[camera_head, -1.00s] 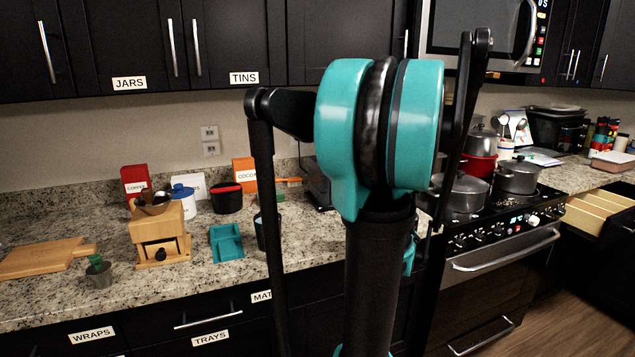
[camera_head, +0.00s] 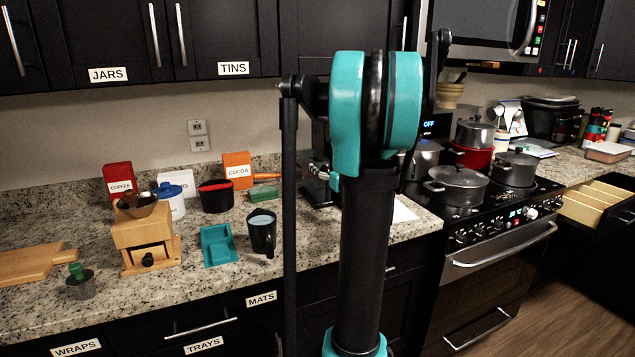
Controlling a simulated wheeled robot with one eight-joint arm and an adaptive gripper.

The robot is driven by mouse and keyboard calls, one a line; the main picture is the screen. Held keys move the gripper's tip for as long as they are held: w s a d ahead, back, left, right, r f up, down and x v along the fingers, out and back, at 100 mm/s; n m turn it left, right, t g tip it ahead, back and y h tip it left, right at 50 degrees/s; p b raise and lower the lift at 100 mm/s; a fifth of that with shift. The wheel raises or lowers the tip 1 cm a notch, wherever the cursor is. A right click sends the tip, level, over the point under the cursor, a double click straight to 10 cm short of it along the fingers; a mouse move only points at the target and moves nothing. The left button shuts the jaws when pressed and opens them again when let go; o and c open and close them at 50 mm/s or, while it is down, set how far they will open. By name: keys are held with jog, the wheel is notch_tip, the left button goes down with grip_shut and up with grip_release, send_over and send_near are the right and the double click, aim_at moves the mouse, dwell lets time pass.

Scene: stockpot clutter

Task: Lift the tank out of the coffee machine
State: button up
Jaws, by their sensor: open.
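A dark coffee machine (camera_head: 314,186) stands on the counter against the back wall, with silver fittings at its front left. My own teal and black arm covers most of it, so only its left side shows. I cannot make out the tank; it is hidden behind the arm. My gripper cannot be made out either, as the upper arm links fill the middle of the view.
A black mug (camera_head: 262,236) and a teal tray (camera_head: 218,244) stand left of the machine. Behind are a dark red-rimmed pot (camera_head: 215,199) and a cocoa box (camera_head: 236,166). A wooden grinder (camera_head: 143,238) stands further left. Pots (camera_head: 457,188) occupy the stove at right.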

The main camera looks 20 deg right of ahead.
send_near(319, 161)
jog(key=shift+w+a+r, duration=1.25)
jog(key=shift+w+a, duration=0.15)
jog(key=shift+w, duration=0.35)
jog(key=shift+c, duration=0.6)
grip_shut()
